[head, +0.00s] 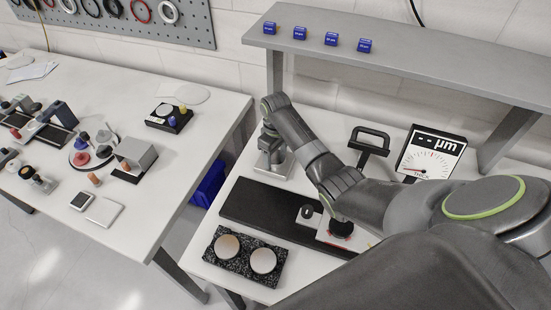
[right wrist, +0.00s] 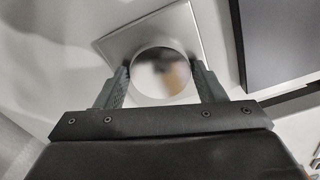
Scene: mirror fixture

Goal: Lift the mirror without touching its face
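The mirror (right wrist: 161,73) is a round, shiny disc in the right wrist view, with its face toward the camera. My right gripper (right wrist: 162,80) has one finger on either side of its rim, and the face between them is clear. Whether the fingers press on the rim is too close to tell. A square metal plate (right wrist: 122,37) lies behind the mirror. In the head view my right gripper (head: 268,138) points down over the metal fixture (head: 272,168), and the arm hides the mirror there. My left gripper is not in view.
A black board (head: 265,205) and a speckled plate (head: 240,268) with two round discs lie nearer on the bench. A raised shelf (head: 420,55) runs behind. A second table (head: 170,200) is at left.

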